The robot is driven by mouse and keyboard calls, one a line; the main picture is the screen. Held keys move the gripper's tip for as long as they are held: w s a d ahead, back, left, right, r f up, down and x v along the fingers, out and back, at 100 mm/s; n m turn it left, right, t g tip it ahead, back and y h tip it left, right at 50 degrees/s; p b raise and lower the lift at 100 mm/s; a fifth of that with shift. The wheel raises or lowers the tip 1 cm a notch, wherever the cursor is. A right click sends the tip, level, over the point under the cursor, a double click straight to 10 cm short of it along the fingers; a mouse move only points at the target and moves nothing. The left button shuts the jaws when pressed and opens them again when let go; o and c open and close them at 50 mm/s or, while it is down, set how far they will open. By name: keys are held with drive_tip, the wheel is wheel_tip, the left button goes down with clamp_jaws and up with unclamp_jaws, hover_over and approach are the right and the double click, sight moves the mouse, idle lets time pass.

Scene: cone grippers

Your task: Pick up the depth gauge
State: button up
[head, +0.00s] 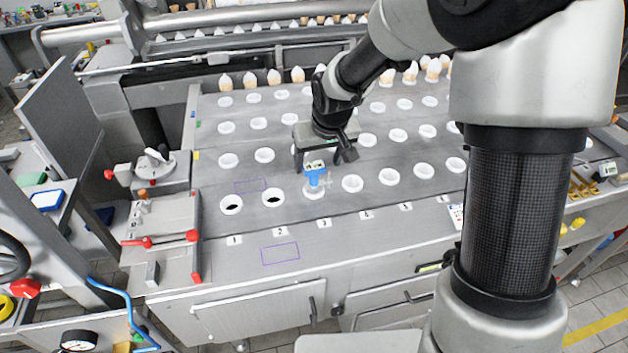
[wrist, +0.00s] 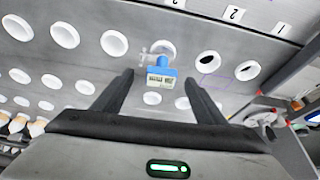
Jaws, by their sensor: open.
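The depth gauge (head: 316,178) is a small blue tool with a pale display on top and a clear or grey crosspiece. It stands at a white-rimmed hole (head: 318,193) in the front row, near label 3. In the wrist view the depth gauge (wrist: 161,74) appears between my fingertips, close to the white ring. My gripper (head: 322,159) is open just above and behind it, pointing down. In the wrist view my gripper (wrist: 160,78) has one finger on each side of the gauge, with gaps and no visible contact.
Rows of white-rimmed holes cover the grey metal table (head: 330,227). Two front-left holes (head: 231,204) look dark and empty. Purple outlines (head: 280,253) mark the surface. A red-handled fixture (head: 160,240) stands at the left. Cone-like items (head: 298,75) line the back.

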sight(314, 166)
drive_tip(key=x, duration=0.5)
drive_tip(key=shift+w+a+f, duration=0.1)
drive_tip(key=shift+w+a, duration=0.2)
drive_tip(key=shift+w, duration=0.1)
drive_tip(key=shift+c, duration=0.2)
clamp_jaws()
